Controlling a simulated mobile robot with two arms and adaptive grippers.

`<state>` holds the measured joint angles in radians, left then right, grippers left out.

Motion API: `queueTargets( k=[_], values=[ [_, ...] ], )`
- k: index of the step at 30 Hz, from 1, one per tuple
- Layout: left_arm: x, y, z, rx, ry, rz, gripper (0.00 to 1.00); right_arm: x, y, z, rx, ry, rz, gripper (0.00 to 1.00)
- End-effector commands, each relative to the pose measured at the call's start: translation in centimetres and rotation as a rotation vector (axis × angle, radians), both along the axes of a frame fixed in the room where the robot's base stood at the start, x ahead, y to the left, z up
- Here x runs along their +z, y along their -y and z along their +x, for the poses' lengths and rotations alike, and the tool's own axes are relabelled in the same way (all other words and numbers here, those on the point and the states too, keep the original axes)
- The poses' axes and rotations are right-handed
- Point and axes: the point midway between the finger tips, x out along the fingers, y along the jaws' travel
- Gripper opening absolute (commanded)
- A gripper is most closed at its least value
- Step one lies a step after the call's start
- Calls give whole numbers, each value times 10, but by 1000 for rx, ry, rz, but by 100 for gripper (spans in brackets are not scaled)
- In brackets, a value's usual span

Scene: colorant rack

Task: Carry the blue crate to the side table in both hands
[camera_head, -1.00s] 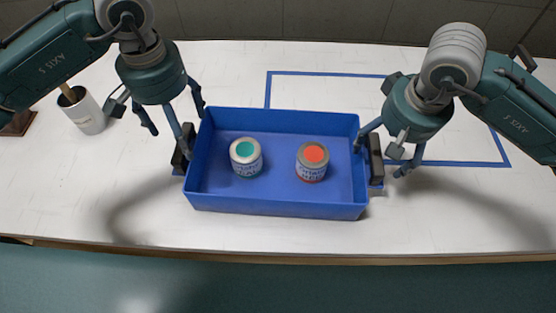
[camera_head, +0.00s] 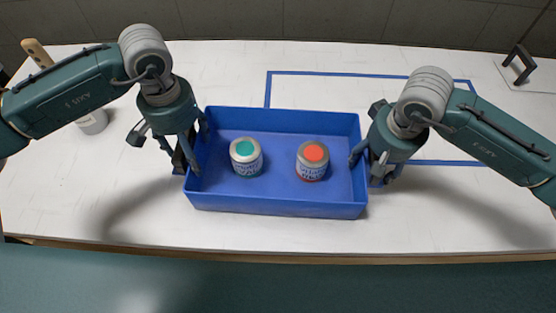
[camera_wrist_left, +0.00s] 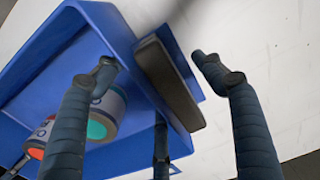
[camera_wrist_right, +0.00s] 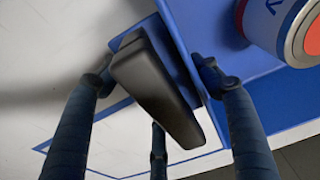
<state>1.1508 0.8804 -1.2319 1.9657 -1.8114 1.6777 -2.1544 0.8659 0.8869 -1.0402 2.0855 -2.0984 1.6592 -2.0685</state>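The blue crate (camera_head: 275,200) sits on the white table, holding a can with a teal lid (camera_head: 246,157) and a can with an orange lid (camera_head: 312,160). My left gripper (camera_head: 190,150) is at the crate's left end. In the left wrist view its open fingers (camera_wrist_left: 165,80) straddle the black handle (camera_wrist_left: 168,82), with gaps on both sides. My right gripper (camera_head: 370,165) is at the right end. In the right wrist view its open fingers (camera_wrist_right: 155,85) stand either side of the other black handle (camera_wrist_right: 155,90); one finger is close to the crate wall.
A blue taped rectangle (camera_head: 370,74) is marked on the white table (camera_head: 90,210) behind the crate. A white pot (camera_head: 93,122) stands at the left, partly hidden by my left arm. A dark handle (camera_head: 519,64) is at the back right.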

Motion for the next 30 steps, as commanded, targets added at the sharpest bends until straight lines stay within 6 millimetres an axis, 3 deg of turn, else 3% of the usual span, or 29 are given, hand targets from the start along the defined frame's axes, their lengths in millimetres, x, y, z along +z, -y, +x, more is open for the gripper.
queueTargets(
  k=[1,7,9,20,30],
  values=[
    [0,0,0,0,0,0,53,0,0,0,0,0,-2,47],
    [0,0,0,0,0,1,14,0,1,0,-1,0,-4,7],
    [0,0,0,0,0,1,3,0,2,0,-2,0,-5,3],
    [8,-1,1,1,3,1,3,7,3,1,-3,3,-8,2],
    [38,-1,1,1,3,3,3,37,4,1,-4,2,-11,2]
  ],
)
